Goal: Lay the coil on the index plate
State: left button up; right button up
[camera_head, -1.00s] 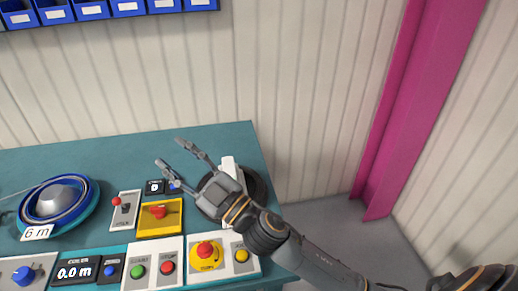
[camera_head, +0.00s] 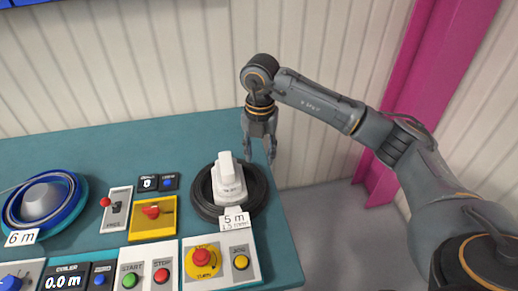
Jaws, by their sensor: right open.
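A black ring-shaped coil (camera_head: 255,190) lies flat at the right end of the teal table, around a white block-like post (camera_head: 227,182). A tag reading "5 m" (camera_head: 234,220) is at its front edge. I cannot tell whether the black ring is coil or plate. A blue coil (camera_head: 75,203) lies around a grey cone (camera_head: 42,200) at the far left, with a "6 m" tag. My right gripper (camera_head: 259,160) points down, open and empty, just behind and above the black ring. My left gripper is not in view.
The teal table (camera_head: 120,142) has clear room at the back. A yellow switch box (camera_head: 153,228), a lever panel (camera_head: 117,208) and button panels (camera_head: 203,260) fill the front. A magenta column (camera_head: 425,70) stands at the right.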

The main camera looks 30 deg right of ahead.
aim_at(260, 189)
notch_tip(260, 189, down, 14)
jog(key=shift+r+p, duration=0.2)
jog(key=shift+p, duration=0.85)
jog(key=shift+c, duration=0.4)
grip_shut()
jog(key=shift+c, duration=1.5)
grip_release()
jog(key=shift+w+r, duration=0.1)
grip_shut()
jog(key=shift+r+p, duration=0.55)
jog(key=shift+r, duration=0.15)
